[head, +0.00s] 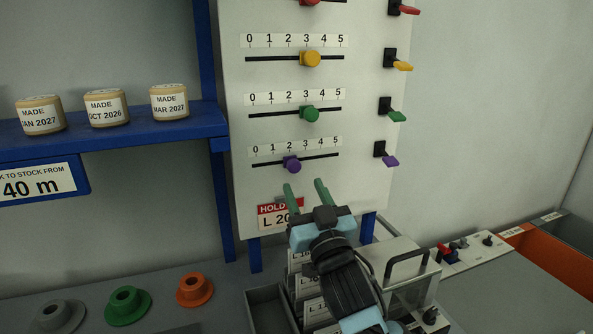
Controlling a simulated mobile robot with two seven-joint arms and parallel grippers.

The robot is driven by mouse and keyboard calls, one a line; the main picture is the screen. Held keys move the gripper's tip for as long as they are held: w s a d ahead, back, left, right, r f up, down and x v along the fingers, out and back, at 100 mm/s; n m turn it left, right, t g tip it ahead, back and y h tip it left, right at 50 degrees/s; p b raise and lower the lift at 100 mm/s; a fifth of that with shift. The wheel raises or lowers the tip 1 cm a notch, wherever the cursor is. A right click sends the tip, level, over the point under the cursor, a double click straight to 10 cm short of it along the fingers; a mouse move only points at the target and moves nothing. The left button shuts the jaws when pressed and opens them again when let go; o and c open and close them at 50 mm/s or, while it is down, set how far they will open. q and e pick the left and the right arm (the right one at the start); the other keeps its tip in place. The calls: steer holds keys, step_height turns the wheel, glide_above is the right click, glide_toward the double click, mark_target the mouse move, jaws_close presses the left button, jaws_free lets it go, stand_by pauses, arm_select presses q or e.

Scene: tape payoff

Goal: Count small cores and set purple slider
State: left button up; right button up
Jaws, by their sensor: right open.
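The purple slider knob (292,164) sits at about 2 on the lowest visible 0-to-5 scale of the white board (350,190). My right gripper (306,190) is in front of the board, just below the purple knob. Three flanged, ring-like pieces stand on the bench at lower left: grey (61,315), green (127,305) and orange (195,289). I cannot tell whether these are the cores to count. My left gripper is out of view.
Yellow (312,59) and green (310,114) sliders sit above at about 3. Coloured levers, one purple (388,160), line the board's right side. Three dated tape rolls (107,107) stand on the blue shelf (150,135). A red-topped hold label (275,215) is partly behind my gripper.

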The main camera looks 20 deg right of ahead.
mark_target(295, 169)
steer(key=shift+x, duration=3)
steer(key=shift+f, duration=0.1)
jaws_close()
